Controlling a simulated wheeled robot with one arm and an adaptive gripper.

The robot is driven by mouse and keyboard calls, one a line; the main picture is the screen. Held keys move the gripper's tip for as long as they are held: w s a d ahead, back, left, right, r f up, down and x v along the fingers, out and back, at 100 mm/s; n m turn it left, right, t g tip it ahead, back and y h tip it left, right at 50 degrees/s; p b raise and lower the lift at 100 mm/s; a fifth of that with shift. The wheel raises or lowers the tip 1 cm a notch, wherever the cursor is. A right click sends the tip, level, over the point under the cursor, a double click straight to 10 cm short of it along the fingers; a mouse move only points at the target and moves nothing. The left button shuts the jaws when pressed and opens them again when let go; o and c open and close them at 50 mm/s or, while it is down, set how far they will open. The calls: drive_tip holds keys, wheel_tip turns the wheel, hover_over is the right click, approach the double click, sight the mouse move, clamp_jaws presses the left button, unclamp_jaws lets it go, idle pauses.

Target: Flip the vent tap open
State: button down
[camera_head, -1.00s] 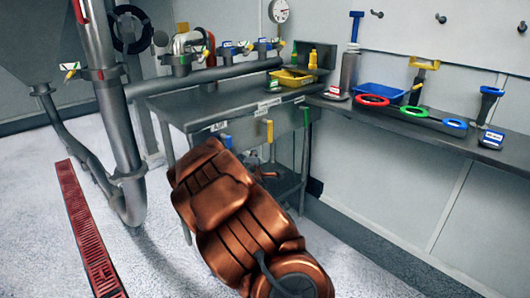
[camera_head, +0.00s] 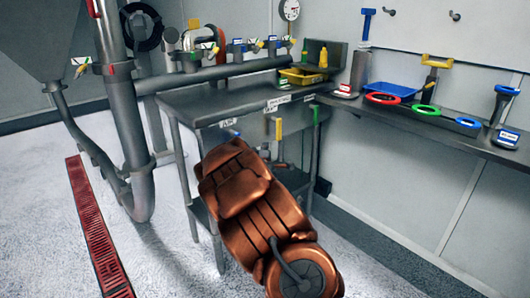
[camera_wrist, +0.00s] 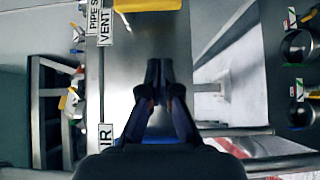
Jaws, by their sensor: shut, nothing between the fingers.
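A yellow tap handle (camera_head: 278,129) hangs at the front edge of the steel bench, below white labels. In the wrist view the yellow handle (camera_wrist: 148,5) is cut off by the top edge, close to the label VENT (camera_wrist: 105,28). My gripper (camera_wrist: 158,66) is shut and empty over the bench front, below the yellow handle in the picture and apart from it. In the camera_head view my copper-coloured arm hides the gripper. A blue handle (camera_head: 233,134) and a green handle (camera_head: 316,114) flank the yellow one.
The steel bench (camera_head: 205,105) carries a yellow tray (camera_head: 302,76). A side counter (camera_head: 440,122) holds coloured rings and a blue tray (camera_head: 392,89). Pipes with small taps run behind. A red floor grate (camera_head: 100,230) lies at left, with bare floor around it.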

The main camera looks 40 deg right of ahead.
drive_tip(key=shift+w+d+b, duration=0.25)
drive_tip(key=shift+w+d, duration=0.45)
drive_tip(key=shift+d, duration=0.7)
drive_tip(key=shift+w+d+b, duration=0.3)
drive_tip(key=shift+w+d, duration=0.35)
drive_tip(key=shift+d, duration=0.8)
drive_tip(key=shift+w+d+b, duration=0.25)
drive_tip(key=shift+w+d, duration=0.45)
drive_tip(key=shift+d, duration=0.7)
